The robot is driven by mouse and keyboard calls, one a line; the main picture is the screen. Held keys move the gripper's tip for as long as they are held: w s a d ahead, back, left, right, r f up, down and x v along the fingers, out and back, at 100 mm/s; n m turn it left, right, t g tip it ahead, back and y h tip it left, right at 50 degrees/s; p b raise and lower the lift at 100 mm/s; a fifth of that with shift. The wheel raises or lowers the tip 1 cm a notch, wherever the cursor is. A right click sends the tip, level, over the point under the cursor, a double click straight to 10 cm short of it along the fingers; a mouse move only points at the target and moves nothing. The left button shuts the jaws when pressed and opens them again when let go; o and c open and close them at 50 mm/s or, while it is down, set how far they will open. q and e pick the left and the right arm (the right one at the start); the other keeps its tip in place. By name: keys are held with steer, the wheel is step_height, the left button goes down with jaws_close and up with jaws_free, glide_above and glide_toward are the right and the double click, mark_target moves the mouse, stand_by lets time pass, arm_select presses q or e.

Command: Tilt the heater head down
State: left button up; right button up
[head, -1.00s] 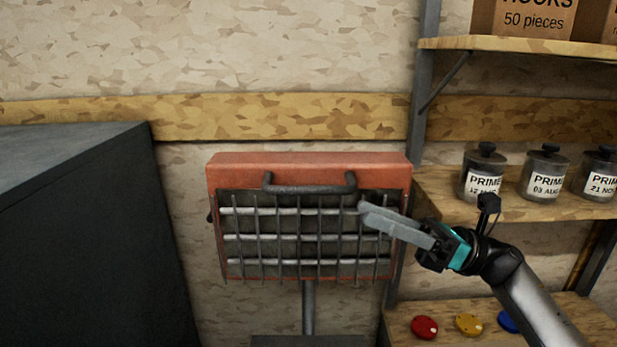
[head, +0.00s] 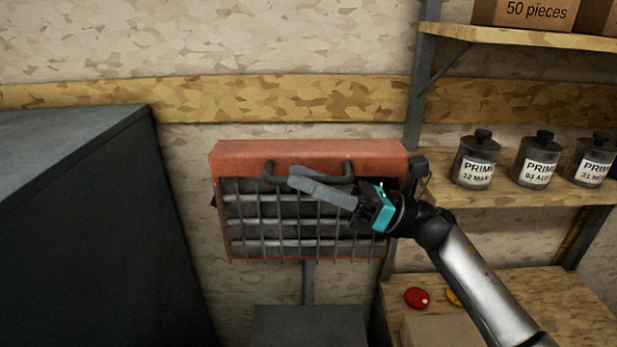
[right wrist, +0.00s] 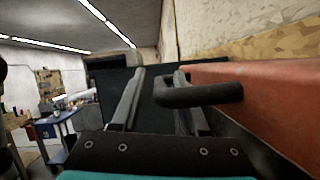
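The heater head (head: 310,147) is an orange box with a barred grille, on a post against the wall. A dark U-shaped handle (head: 348,168) sticks out near its top front edge. My right gripper (head: 292,180) reaches in from the right, its fingers lying along the handle in front of the grille. In the right wrist view my right gripper (right wrist: 160,75) has its fingers apart. The handle (right wrist: 205,94) crosses over the right-hand finger there, beside the orange heater head (right wrist: 275,100). I cannot tell whether they touch. My left gripper is not in view.
A dark cabinet (head: 75,200) stands at the left. Shelves at the right hold labelled jars (head: 475,160) and a cardboard box (head: 525,12). A red disc (head: 416,297) lies on the lowest shelf. A grey box (head: 310,325) is below the heater.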

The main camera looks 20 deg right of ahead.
jaws_close()
stand_by(1.2)
